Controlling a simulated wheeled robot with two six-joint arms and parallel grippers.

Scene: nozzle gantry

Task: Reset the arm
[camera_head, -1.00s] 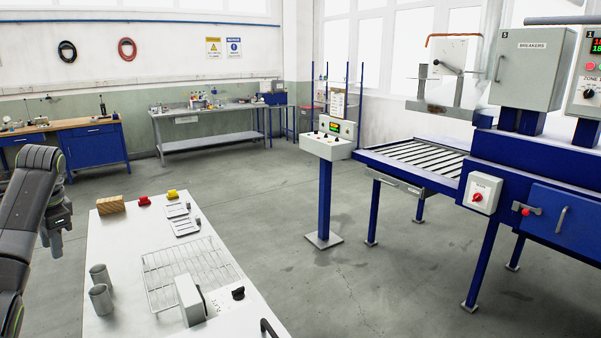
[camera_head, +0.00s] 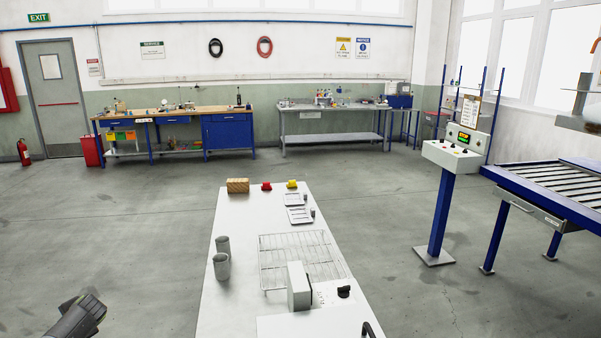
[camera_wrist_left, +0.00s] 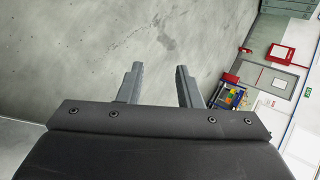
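My left gripper shows in the left wrist view (camera_wrist_left: 160,70). Its two grey fingers stand apart with nothing between them, and bare concrete floor shows beyond. In the head view only a dark grey part of my left arm (camera_head: 78,318) shows at the bottom left corner, left of the white table and clear of it. The left fingers cannot be made out in the head view. My right arm and gripper are in neither view.
The white table (camera_head: 230,290) carries a wire rack (camera_head: 298,250), two grey cups (camera_head: 221,266), a wooden block (camera_head: 238,186) and a grey box (camera_head: 298,287). A blue control post (camera_head: 440,220) and roller conveyor (camera_head: 510,180) stand right. Floor left of the table is clear.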

